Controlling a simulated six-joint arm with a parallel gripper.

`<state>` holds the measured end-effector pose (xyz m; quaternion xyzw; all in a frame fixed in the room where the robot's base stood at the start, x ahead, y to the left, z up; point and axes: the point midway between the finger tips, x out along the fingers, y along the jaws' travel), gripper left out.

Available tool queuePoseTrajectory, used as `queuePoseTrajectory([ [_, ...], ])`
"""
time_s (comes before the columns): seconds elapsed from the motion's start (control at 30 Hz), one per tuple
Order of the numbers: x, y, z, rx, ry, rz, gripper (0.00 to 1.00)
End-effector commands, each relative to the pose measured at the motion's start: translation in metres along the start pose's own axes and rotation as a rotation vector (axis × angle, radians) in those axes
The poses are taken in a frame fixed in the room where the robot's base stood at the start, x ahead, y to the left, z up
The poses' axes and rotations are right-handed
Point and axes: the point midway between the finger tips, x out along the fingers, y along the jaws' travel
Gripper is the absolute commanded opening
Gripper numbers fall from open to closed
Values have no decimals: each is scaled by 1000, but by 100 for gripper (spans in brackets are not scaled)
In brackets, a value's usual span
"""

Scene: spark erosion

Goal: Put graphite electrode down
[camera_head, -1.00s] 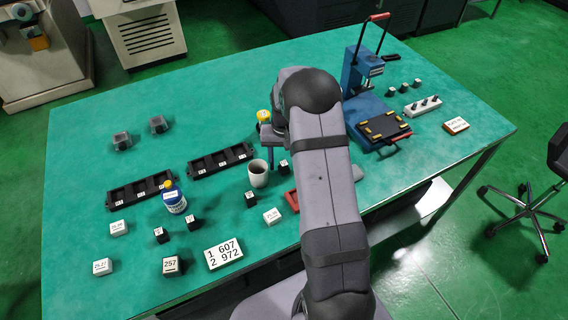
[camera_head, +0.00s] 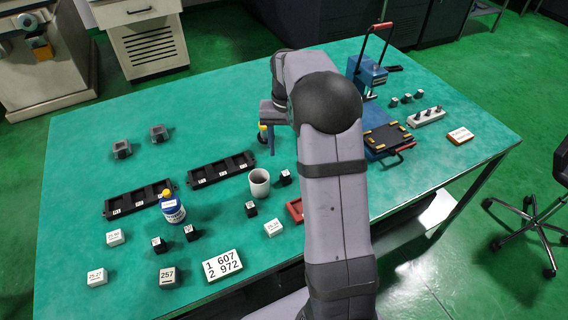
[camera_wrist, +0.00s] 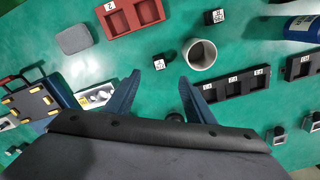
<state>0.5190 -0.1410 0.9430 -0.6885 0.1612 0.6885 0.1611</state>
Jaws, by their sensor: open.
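Several small black graphite electrodes with white labels stand on the green table. One (camera_head: 285,177) is right beside the mug, and another (camera_head: 251,209) is in front of the mug. In the wrist view, one electrode (camera_wrist: 165,61) lies beyond my fingertips beside the mug, and a second (camera_wrist: 214,16) is farther off. My gripper (camera_head: 264,145) is over the table behind the mug, partly hidden by my arm. In the wrist view my gripper (camera_wrist: 157,78) has its fingers spread, with no electrode between them. A small dark round thing (camera_wrist: 178,112) shows by the right finger, and I cannot tell what it is.
A grey mug (camera_head: 260,184), black pocketed trays (camera_head: 221,170) and (camera_head: 139,200), and a blue bottle (camera_head: 173,210) stand left. A red tray (camera_wrist: 131,33) is partly hidden by my arm in the head view. A blue press (camera_head: 372,78) stands right. The back-left table is mostly clear.

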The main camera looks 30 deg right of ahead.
Motion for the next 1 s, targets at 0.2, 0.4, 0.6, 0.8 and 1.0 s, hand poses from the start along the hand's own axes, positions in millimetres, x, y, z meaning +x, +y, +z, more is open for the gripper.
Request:
queuePoseTrajectory([
  [0.2, -4, -12, 26, -53, 1, 0, 49],
  [0.4, -4, -29, 92, -169, 0, 0, 49],
  [0.6, 4, -35, 174, -306, 4, 0, 49],
  [0.8, 20, -28, 240, -410, 3, 0, 49],
  [1.0, 29, -22, 272, -459, 2, 1, 49],
])
